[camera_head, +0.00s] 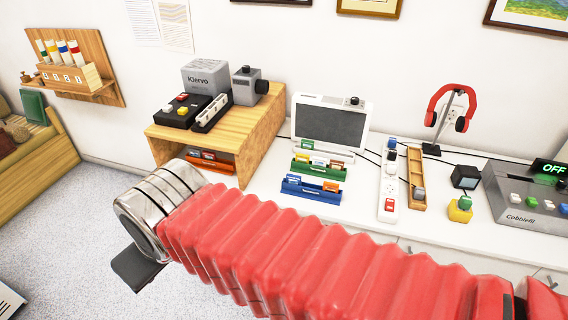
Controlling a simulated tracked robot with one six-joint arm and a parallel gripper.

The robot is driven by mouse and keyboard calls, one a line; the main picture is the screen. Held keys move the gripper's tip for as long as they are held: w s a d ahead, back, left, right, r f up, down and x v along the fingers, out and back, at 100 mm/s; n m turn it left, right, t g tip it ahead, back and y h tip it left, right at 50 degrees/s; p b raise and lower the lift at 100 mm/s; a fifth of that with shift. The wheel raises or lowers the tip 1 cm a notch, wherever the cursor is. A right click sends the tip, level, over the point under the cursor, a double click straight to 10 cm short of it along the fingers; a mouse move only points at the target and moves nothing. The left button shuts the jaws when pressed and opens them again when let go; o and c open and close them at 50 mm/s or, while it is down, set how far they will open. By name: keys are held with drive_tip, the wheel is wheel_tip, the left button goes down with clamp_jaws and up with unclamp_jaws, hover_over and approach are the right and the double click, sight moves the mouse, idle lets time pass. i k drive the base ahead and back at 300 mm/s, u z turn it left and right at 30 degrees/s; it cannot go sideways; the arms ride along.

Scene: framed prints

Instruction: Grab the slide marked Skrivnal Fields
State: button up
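Small coloured slides stand in a green rack (334,171) and a blue rack (312,193) on the white table, below the grey screen. More small orange and blue pieces (208,156) sit in the opening of the wooden box. Their labels are too small to read, so I cannot tell which is marked Skrivnal Fields. My red ribbed arm crosses the front of the view. My gripper (138,268) is at its left end, left of the table, over the floor and apart from the racks. Only a dark finger plate shows; its opening is hidden.
The wooden box (266,125) carries a grey Kiervo device (206,80) and a black button box (184,111). A power strip (389,182), wooden tray (416,180), red headphones (451,100) and the Cobblefil machine (530,200) stand to the right.

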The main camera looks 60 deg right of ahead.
sight(299, 157)
drive_tip(key=u, duration=0.6)
drive_tip(key=k, duration=0.95)
drive_tip(key=z, duration=0.8)
drive_tip(key=i, duration=1)
drive_tip(key=z, duration=0.05)
